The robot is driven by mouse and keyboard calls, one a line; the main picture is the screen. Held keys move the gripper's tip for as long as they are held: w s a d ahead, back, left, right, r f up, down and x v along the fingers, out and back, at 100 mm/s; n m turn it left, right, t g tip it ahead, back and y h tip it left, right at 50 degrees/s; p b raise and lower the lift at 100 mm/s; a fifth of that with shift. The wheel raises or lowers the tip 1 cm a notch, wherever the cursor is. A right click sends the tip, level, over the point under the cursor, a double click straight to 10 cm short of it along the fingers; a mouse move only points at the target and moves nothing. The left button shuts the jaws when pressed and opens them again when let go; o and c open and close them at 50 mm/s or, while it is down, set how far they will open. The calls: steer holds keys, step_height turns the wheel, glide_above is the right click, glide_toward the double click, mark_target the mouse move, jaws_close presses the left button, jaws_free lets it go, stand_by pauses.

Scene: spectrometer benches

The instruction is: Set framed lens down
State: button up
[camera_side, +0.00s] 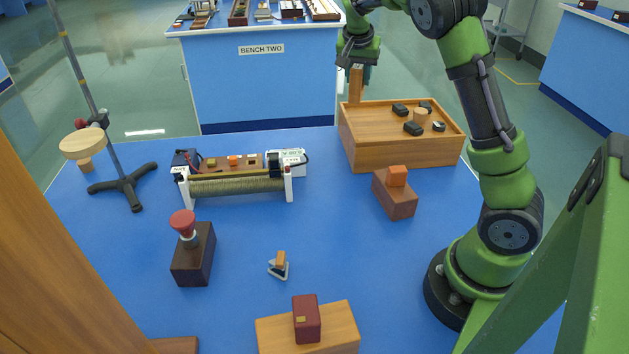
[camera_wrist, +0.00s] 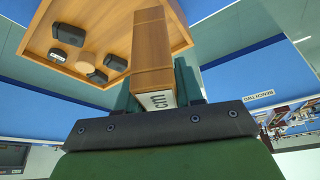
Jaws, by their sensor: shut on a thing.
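My gripper (camera_side: 358,68) is at the upper middle of the side view, by the far left corner of a wooden tray (camera_side: 400,153). It is shut on an upright wooden piece (camera_side: 356,84). In the wrist view, this wooden piece (camera_wrist: 152,48) is long and box-like, with a white end marked "cm", and sits between the fingers of my gripper (camera_wrist: 160,92). Its lower end is close to the tray's rim; I cannot tell whether they touch. No glass shows on it, and I cannot make out a framed lens elsewhere.
The tray holds several dark blocks (camera_side: 412,129) and a round wooden piece (camera_side: 421,115). A brown block with an orange top (camera_side: 395,193) stands in front of it. A coil apparatus (camera_side: 237,184) stands to the left. Blue bench top (camera_side: 335,255) is clear in the middle.

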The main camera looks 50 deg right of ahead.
steer(key=s+f+m+g+y, duration=0.15)
steer(key=s+m, duration=0.55)
steer(key=s, duration=0.8)
steer(key=s+f+m+g+h, duration=0.1)
steer(key=s+m+g, duration=0.35)
steer(key=s, duration=1.05)
steer(key=shift+m+t+y, duration=0.25)
steer(key=shift+m+t, duration=0.35)
steer(key=shift+m, duration=0.15)
steer(key=shift+w+d+f, duration=0.1)
steer(key=shift+d+f, duration=0.05)
steer(key=shift+f, duration=3.4)
steer(key=shift+w+d+f, duration=0.1)
steer(key=shift+d+f, duration=0.05)
steer(key=shift+f, duration=3.35)
steer(key=shift+f, duration=0.2)
steer(key=o, duration=1.1)
steer(key=shift+r, duration=0.15)
